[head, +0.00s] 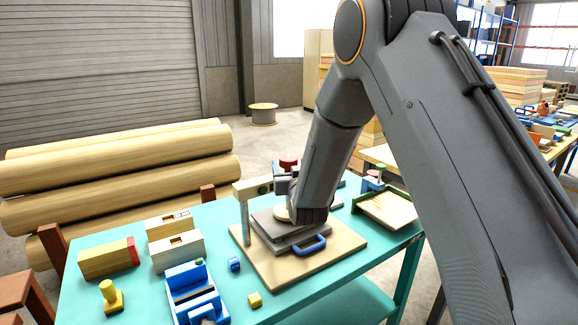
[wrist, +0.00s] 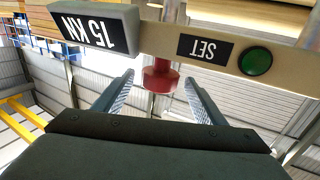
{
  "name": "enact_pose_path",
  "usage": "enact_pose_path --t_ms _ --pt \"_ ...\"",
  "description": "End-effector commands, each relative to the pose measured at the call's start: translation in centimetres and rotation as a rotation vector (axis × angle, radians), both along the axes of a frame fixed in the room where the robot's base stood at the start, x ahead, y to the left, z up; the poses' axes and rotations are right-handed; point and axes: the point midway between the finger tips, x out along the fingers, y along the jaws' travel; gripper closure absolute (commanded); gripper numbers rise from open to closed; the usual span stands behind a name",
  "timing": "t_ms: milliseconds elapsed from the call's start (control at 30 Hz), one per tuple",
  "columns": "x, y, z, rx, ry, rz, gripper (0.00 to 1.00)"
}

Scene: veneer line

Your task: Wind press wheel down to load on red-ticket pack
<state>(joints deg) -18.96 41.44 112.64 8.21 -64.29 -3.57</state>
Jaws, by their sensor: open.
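The press stands on a wooden board (head: 343,243) on the teal table, with grey plates (head: 268,228), a blue handle (head: 307,246) and a cream crossbeam (head: 247,188). In the wrist view the crossbeam (wrist: 215,48) bears SET and 15 KN labels, upside down, and a green round lamp (wrist: 254,61). My gripper (wrist: 159,88) is open, with a finger to each side of the red part; contact cannot be told. In the head view my arm hides the fingers and part of the press. A pale block with a red end (head: 131,250) lies left.
Two pale blocks (head: 178,250), a blue fixture (head: 194,293), a small blue cube (head: 234,264), and yellow pieces (head: 110,297) stand on the table left of and in front of the press. A green-edged tray (head: 392,212) lies right. Logs (head: 110,160) are behind left.

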Motion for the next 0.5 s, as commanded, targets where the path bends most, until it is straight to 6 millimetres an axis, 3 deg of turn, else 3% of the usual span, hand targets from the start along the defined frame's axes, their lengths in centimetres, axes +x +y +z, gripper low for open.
enact_pose_path --t_ms 200,500 --pt "-3.3 -0.6 -0.1 0.000 0.000 0.001 0.35" --pt "-4.7 -0.9 0.0 0.000 0.000 0.001 0.35"
